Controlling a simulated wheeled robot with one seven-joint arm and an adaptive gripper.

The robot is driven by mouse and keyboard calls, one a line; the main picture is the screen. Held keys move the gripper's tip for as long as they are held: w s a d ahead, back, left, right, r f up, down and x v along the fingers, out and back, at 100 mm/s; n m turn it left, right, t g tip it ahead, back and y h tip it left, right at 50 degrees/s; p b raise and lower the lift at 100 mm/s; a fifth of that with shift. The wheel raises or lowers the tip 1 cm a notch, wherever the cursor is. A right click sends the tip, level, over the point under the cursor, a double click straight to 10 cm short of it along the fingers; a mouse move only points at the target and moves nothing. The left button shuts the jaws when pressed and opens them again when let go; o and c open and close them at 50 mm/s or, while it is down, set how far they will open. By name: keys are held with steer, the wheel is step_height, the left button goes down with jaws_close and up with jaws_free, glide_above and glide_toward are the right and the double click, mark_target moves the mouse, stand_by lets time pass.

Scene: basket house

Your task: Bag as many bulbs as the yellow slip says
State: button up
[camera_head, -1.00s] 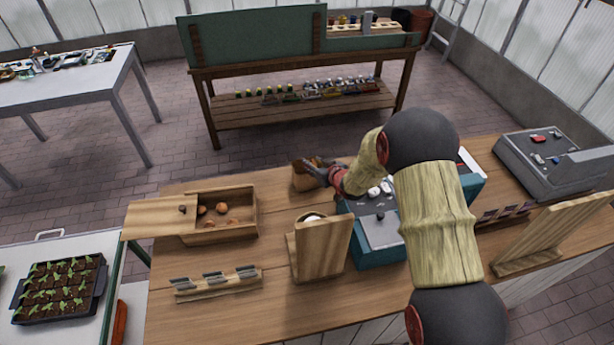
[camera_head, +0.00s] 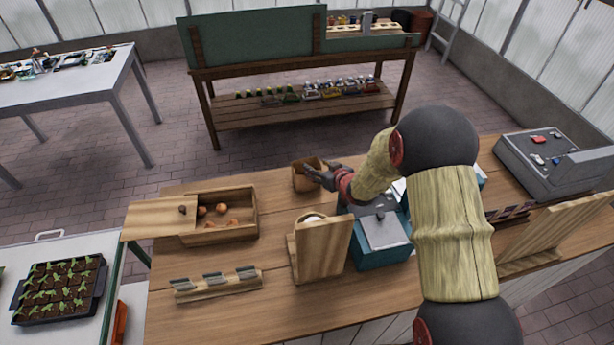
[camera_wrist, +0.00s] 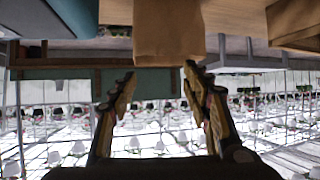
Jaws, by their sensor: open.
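Several brown bulbs (camera_head: 222,209) lie in a wooden box (camera_head: 228,236) with its lid slid partly to the left. A brown paper bag (camera_head: 304,178) stands near the table's back edge. My gripper (camera_head: 318,172) is open at the bag's right side. In the wrist view the bag (camera_wrist: 168,32) shows beyond and between the open fingers of my gripper (camera_wrist: 160,78); I cannot tell whether they touch it. No yellow slip can be made out. The bag's contents are hidden.
A wooden stand (camera_head: 322,250) is in front of the bag, and a teal box (camera_head: 380,240) is to its right. A rack with small grey tags (camera_head: 215,282) lies in front of the bulb box. A grey register (camera_head: 548,160) stands at far right.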

steer(key=v, duration=0.8)
steer(key=shift+d+r, duration=0.15)
steer(key=shift+r, duration=0.05)
steer(key=s+d+r+m+g+h+b, duration=0.1)
steer(key=s+d+r+m+h+b, duration=0.2)
steer(key=s+d+r+h+b, duration=0.6)
steer(key=s+r+m+g+y+b, duration=0.1)
steer(key=s+g, duration=0.1)
steer(key=s, duration=1.2)
steer(key=s+d+r+m+g+y, duration=0.1)
steer(key=s+r+g+y, duration=0.1)
steer(key=s, duration=1.3)
steer(key=shift+s+d+y+b, duration=0.2)
steer(key=shift+y+b, duration=0.1)
steer(key=shift+b, duration=0.05)
steer(key=shift+c, duration=1.2)
